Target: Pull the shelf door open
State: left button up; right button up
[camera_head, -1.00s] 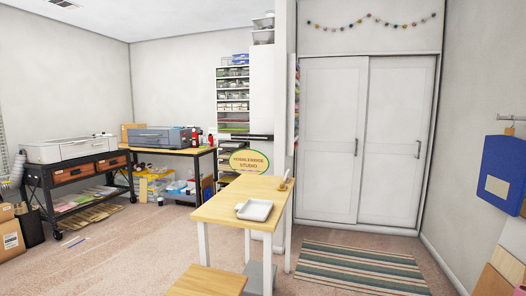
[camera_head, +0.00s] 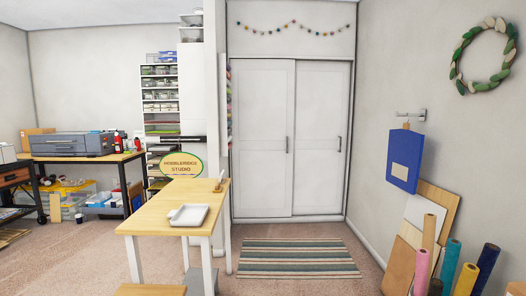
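A white double-panel door set stands at the back, with a left panel (camera_head: 264,140) and a right panel (camera_head: 320,140). I cannot tell which of these the task's shelf door is. Neither of my grippers is in view.
A wooden table (camera_head: 160,196) with a white tray (camera_head: 189,215) stands ahead, left of centre. A striped rug (camera_head: 298,258) lies before the doors. Several rolls, including a pink roll (camera_head: 421,272), and leaning boards line the right wall. Carpet between table and rolls is open.

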aim_at(263, 93)
jog(key=i+z, duration=0.3)
jog(key=i, duration=4.7)
